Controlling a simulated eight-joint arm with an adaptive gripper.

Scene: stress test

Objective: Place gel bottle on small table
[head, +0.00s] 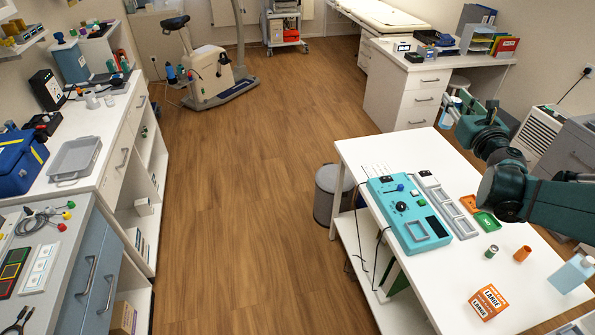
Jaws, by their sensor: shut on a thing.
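My gripper (453,112) is at the upper right, raised beyond the far right edge of the white table. It is shut on a small pale blue and white thing (449,109), which looks like the gel bottle. The fingers partly hide it, and its label cannot be read. A small stand (176,86) beside the exercise bike at the upper left holds a blue bottle (171,74) and other small items. It looks like the small table and is far from my gripper.
The white table (395,152) holds a teal device (408,212), small trays, an orange box (488,302) and another light blue bottle (572,274). A grey bin (330,195) stands beside it. The exercise bike (208,75) stands at the back. The wooden floor between is clear.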

